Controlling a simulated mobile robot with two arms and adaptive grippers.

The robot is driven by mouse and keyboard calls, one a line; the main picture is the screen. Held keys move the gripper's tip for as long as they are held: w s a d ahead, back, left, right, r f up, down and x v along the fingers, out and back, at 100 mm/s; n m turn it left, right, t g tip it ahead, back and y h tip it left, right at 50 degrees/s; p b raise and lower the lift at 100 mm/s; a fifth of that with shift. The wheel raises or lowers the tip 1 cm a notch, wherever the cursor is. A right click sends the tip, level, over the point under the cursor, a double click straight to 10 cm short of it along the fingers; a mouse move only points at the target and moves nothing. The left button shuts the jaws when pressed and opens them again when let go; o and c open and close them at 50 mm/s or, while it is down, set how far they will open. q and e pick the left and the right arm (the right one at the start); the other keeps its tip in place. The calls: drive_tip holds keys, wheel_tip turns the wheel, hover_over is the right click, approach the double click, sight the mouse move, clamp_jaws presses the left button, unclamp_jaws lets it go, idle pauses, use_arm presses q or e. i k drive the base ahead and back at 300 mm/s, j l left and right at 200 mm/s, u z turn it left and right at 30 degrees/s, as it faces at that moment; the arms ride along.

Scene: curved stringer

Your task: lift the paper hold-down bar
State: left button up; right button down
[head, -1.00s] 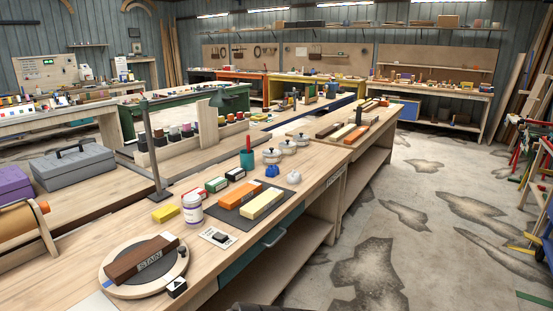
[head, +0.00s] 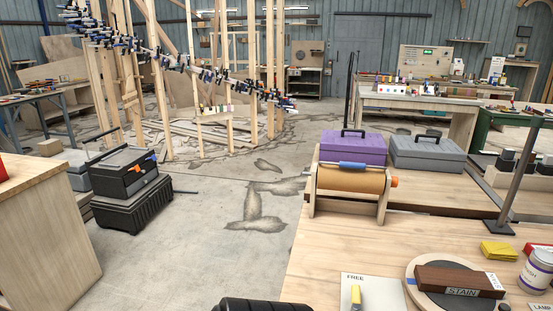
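A roll of brown paper (head: 350,180) sits in a pale wooden holder (head: 313,202) on the workbench, right of the picture's middle. An orange knob (head: 394,182) is at its right end. A bar with a blue grip (head: 352,165), which looks like the paper hold-down bar, lies along the top of the roll. I cannot tell whether the bar touches the paper. Neither of my grippers shows in the head view.
Purple (head: 352,147) and grey (head: 427,152) toolboxes stand behind the roll. In front are a FREE card (head: 365,281) and a STAIN block (head: 458,280) on a round turntable. Black cases (head: 130,190) stand on the floor at left. Open floor lies left of the bench.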

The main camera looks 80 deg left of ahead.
sight(347, 165)
drive_tip(key=u, duration=2.1)
